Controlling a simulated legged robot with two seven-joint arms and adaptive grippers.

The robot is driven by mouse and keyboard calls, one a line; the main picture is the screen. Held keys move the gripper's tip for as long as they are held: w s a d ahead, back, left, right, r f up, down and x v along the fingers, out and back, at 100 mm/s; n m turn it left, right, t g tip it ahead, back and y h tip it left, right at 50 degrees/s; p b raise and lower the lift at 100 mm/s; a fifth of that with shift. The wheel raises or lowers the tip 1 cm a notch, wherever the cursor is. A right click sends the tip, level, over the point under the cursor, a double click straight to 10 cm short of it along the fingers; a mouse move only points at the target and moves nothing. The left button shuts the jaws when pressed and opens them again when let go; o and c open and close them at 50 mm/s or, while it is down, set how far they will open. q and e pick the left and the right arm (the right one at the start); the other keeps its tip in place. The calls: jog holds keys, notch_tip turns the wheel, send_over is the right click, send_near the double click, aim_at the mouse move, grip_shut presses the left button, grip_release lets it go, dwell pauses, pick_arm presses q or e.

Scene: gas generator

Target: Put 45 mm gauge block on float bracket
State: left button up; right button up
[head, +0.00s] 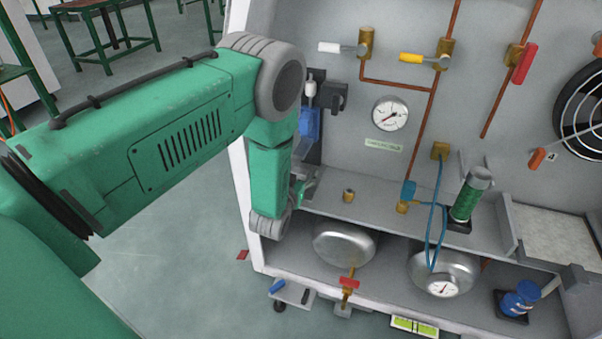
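My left gripper (304,187) is small in the head view, at the end of my green arm. It is above the left end of the grey shelf, just below a blue part on a dark upright bracket (310,124) on the cabinet's back wall. My forearm hides much of the gripper, so its fingers and any held object are unclear. I cannot pick out the 45 mm gauge block for certain. The dark bracket may be the float bracket, but I cannot confirm it. My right gripper is not in view.
The shelf (385,222) holds a small brass fitting (348,196) and a green cylinder (467,198). Silver tanks (343,246) lie below. A small tray (298,297) with blue and black items sits near the cabinet's lower front. A blue hose (430,225) hangs to the right.

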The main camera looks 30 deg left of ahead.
pick_arm(q)
jog(key=s+d+f+m+g+h+p, duration=0.1)
jog(key=s+d+f+g, duration=0.3)
jog(key=s, duration=0.9)
jog(key=s+d+r+m+g+h+p, duration=0.15)
jog(key=s+g, duration=0.45)
jog(key=s, duration=0.7)
jog(key=s+d+f+m+g+h+p, duration=0.15)
jog(key=s+d+g, duration=0.3)
jog(key=s, duration=0.85)
notch_tip(320, 180, up, 8)
jog(key=p, duration=0.9)
jog(key=shift+a+r+g+p, duration=0.25)
jog(key=shift+a+g+p, duration=0.1)
jog(key=shift+a, duration=0.1)
jog(key=shift+s, duration=0.1)
